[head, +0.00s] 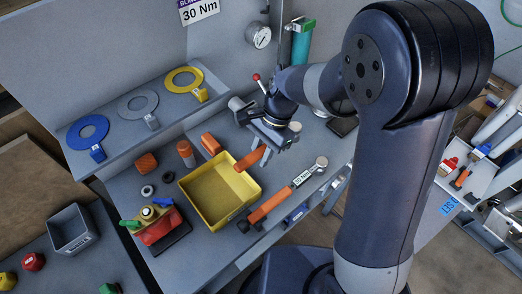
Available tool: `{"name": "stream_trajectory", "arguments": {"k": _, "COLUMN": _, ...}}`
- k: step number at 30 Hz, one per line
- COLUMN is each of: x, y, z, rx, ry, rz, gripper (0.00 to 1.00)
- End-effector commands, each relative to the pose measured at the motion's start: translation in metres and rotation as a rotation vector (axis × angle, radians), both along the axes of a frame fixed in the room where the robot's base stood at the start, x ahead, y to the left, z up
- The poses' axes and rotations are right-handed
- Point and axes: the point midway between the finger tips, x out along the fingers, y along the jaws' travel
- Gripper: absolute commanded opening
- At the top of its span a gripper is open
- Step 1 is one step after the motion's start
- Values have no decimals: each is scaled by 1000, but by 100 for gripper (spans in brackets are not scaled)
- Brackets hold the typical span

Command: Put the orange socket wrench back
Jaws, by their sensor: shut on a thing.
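My gripper (272,138) is above the grey workbench, behind the yellow tray. It is shut on what looks like the orange socket wrench (250,158), whose orange handle sticks out toward the tray's back right corner. A round silver end shows at the gripper's right side; the middle of the tool is hidden by the gripper. I cannot tell whether the tool touches the bench. A second orange-handled wrench (271,204) with a white label and silver head lies on the bench right of the tray.
The yellow tray (222,222) looks empty. Blue, grey and yellow rings lie on a raised shelf (118,135). A gauge (258,36) and green cylinder are behind.

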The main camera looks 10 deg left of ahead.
Motion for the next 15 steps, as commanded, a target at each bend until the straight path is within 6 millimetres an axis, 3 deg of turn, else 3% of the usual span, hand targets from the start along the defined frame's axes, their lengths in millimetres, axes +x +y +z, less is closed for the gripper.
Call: {"name": "stream_trajectory", "arguments": {"k": 15, "x": 0, "y": 0, "z": -57, "rx": 0, "ry": 0, "rz": 0, "gripper": 0}}
